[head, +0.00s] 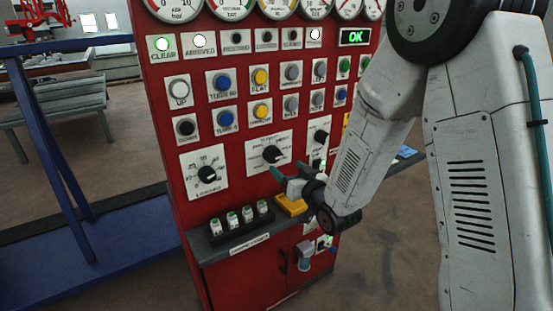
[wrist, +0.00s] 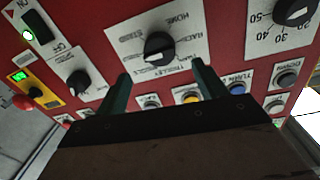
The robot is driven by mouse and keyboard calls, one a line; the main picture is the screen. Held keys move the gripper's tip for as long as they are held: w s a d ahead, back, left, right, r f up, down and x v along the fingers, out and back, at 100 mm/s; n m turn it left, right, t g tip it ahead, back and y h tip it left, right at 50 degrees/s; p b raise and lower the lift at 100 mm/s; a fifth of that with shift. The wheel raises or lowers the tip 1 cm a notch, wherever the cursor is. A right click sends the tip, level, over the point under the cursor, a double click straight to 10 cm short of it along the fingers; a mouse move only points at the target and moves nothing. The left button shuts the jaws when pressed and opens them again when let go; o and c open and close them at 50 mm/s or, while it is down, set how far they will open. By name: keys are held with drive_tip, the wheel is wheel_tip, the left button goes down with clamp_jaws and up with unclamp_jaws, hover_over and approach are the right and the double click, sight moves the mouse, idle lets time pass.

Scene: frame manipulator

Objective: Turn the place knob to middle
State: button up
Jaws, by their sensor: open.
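A black rotary knob (head: 271,154) sits on a white label plate in the middle of the red panel. In the wrist view, which shows the panel upside down, the same knob (wrist: 160,47) carries a white pointer line slanting toward the lower left. The plate has words at several positions; some read like HOME, RACK and TROLLEY, partly blurred. My gripper (head: 284,178) is open, just below and in front of the knob. In the wrist view its two dark green fingers (wrist: 161,72) stand apart on either side of the knob, with nothing between them.
A larger numbered dial (head: 207,175) is left of the knob and a smaller black knob (head: 320,136) right of it. Coloured push buttons (head: 260,77) fill the rows above.

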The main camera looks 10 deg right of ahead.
sight(276, 158)
drive_tip(key=x, duration=0.7)
drive_tip(key=shift+w+a, duration=0.1)
drive_tip(key=shift+w, duration=0.15)
drive_tip(key=c, duration=1)
